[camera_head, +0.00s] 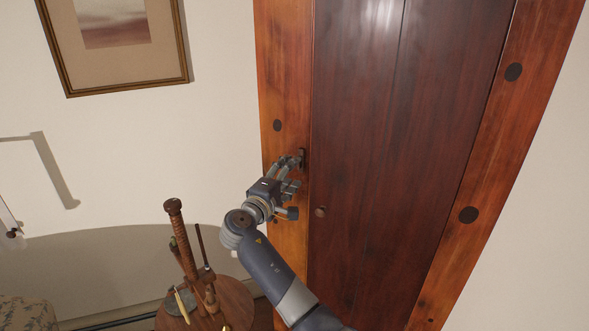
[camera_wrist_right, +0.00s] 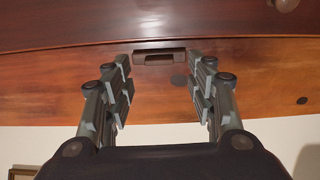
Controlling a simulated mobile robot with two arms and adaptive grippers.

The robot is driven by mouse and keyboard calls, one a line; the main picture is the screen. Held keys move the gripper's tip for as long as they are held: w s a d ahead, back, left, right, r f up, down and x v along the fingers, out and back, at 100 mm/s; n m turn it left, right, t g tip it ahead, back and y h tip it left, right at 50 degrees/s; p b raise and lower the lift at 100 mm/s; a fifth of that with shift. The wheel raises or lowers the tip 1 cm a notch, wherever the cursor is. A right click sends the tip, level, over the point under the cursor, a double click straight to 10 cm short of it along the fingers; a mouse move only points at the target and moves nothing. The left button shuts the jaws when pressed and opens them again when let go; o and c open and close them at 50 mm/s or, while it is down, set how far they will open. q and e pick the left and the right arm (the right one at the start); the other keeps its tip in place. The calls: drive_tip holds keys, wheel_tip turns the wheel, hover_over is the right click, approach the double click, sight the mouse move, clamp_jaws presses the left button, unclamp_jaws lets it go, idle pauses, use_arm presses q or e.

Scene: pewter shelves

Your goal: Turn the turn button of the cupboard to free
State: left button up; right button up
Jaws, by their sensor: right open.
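The cupboard door (camera_head: 380,150) is dark red-brown wood in a lighter orange-brown frame (camera_head: 285,60). The small dark turn button (camera_head: 303,158) sits by the seam between the door and the left frame post. Its long side runs along the seam. It also shows in the right wrist view (camera_wrist_right: 159,57), just ahead of the fingers. My right gripper (camera_head: 297,160) is open, its fingertips apart on either side of the button; I cannot tell whether they touch it. The fingers partly hide the button in the head view. My left gripper is not in view.
A round door knob (camera_head: 320,211) is below and right of the button. A small round wooden table (camera_head: 236,300) with a turned post and several slim items stands low at the left, close to my right arm. A framed picture (camera_head: 115,40) hangs on the wall.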

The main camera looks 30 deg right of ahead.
drive_tip(key=v, duration=0.8)
